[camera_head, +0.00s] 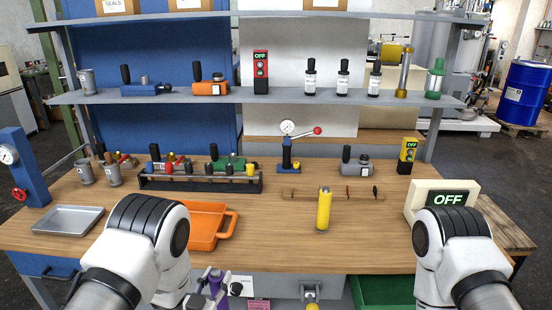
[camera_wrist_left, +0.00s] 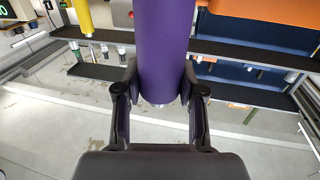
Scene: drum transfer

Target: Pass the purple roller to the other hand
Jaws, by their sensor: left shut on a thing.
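The purple roller (camera_wrist_left: 166,45) stands between the two dark fingers of my left gripper (camera_wrist_left: 160,88) in the left wrist view. Both fingers press against its sides near one end, and that end shows just past the fingertips. In the head view a small part of the purple roller (camera_head: 215,283) shows low, in front of the bench edge and beside my left arm. Most of it is hidden there. My right arm comes in at the right of the head view, but its gripper is out of the picture.
An orange tray (camera_head: 228,228) lies on the wooden bench (camera_head: 275,252) near its front edge, with a grey tray (camera_head: 68,220) to its left. A yellow cylinder (camera_head: 324,210) stands upright near the middle. An OFF sign box (camera_head: 444,199) stands at the right. The bench front-centre is mostly clear.

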